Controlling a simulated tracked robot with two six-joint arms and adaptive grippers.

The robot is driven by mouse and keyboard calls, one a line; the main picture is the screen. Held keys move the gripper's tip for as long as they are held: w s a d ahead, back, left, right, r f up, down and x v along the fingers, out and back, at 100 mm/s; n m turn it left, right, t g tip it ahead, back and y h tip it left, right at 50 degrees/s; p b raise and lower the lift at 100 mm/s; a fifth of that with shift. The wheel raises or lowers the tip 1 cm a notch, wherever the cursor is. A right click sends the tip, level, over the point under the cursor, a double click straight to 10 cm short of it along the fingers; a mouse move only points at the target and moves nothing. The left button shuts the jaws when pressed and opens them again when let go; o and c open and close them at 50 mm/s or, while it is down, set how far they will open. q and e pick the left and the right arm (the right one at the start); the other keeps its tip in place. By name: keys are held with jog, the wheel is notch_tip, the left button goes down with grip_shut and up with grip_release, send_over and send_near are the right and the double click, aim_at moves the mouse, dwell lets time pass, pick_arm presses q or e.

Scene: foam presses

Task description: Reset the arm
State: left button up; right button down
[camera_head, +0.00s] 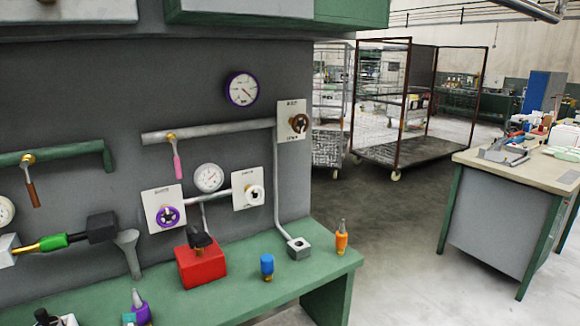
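Neither of my grippers shows in the head view, and I cannot make out either arm. A dark grey press panel (110,70) fills the left side.
A green bench (220,300) below holds a red box with a black knob (201,262), a blue-topped piece (267,266) and an orange piece (341,238). A worktable (500,215) stands right, wire carts (400,110) behind. Floor between them is clear.

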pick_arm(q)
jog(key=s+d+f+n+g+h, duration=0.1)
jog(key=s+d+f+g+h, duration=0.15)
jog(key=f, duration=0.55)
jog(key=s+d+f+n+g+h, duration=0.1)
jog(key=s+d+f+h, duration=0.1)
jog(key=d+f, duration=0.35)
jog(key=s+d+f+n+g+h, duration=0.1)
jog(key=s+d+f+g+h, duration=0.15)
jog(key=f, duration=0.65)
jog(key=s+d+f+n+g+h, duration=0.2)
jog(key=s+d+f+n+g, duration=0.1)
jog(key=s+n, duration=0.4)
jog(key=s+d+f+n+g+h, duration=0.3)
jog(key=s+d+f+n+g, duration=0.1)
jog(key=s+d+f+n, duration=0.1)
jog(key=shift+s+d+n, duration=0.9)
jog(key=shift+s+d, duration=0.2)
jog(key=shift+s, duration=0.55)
